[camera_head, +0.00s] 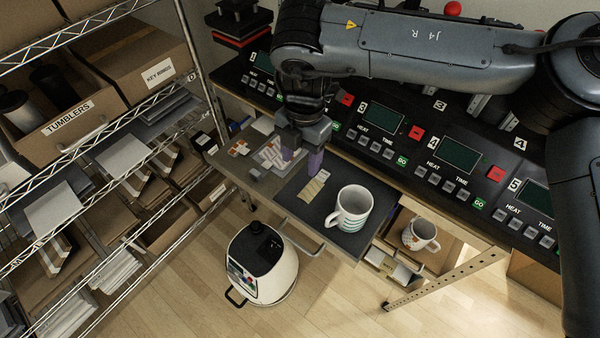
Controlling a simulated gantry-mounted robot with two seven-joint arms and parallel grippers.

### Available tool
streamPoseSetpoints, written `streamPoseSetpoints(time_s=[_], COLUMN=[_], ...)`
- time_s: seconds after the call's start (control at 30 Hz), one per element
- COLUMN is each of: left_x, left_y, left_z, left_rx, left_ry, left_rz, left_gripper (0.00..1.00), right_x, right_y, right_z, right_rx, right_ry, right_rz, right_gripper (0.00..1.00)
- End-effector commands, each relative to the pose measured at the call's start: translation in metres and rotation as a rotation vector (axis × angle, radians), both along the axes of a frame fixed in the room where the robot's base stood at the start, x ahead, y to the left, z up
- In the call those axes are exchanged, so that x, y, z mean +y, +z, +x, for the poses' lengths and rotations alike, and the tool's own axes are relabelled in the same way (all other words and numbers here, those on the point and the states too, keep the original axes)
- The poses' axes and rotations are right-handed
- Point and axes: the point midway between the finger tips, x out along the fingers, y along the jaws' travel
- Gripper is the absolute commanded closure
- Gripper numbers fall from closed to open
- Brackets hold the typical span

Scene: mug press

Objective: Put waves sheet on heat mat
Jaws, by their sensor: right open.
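My right gripper (301,158) hangs fingers-down over the pull-out work surface, open, with purple fingertips apart. I see nothing held between them. A dark mat (291,197) lies on the right part of that surface. A small beige patterned sheet (313,188) lies on the mat, just below and right of the fingertips. Several printed sheets (270,157) lie just left of the gripper, partly hidden by it. The prints are too small to tell which sheet has waves. A white mug with teal bands (354,206) stands on the mat's right part. My left gripper is not in view.
A sloped panel with heat and time controls (377,127) runs behind the surface. Wire shelves with boxes (62,130) stand at left. A white round machine (268,264) is on the floor in front. A second mug (420,235) sits lower right.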

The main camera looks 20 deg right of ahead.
Motion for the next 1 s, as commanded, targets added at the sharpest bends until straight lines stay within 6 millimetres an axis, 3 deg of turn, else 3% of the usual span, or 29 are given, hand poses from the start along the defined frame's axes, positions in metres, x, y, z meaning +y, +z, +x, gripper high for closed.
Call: streamPoseSetpoints(time_s=[0.2,0.33,1.0], left_x=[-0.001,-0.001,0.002], left_y=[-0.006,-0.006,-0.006], left_z=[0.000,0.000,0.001], left_rx=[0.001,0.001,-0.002], left_ry=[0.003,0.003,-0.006], left_rz=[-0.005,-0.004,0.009], left_gripper=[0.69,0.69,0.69], right_x=[-0.002,-0.003,-0.003], right_y=[0.032,0.042,0.047], right_z=[0.002,0.003,0.003], right_rx=[-0.002,-0.001,0.001], right_ry=[0.000,-0.001,0.000], right_rz=[-0.001,-0.001,0.000], right_gripper=[0.43,0.43,0.43])
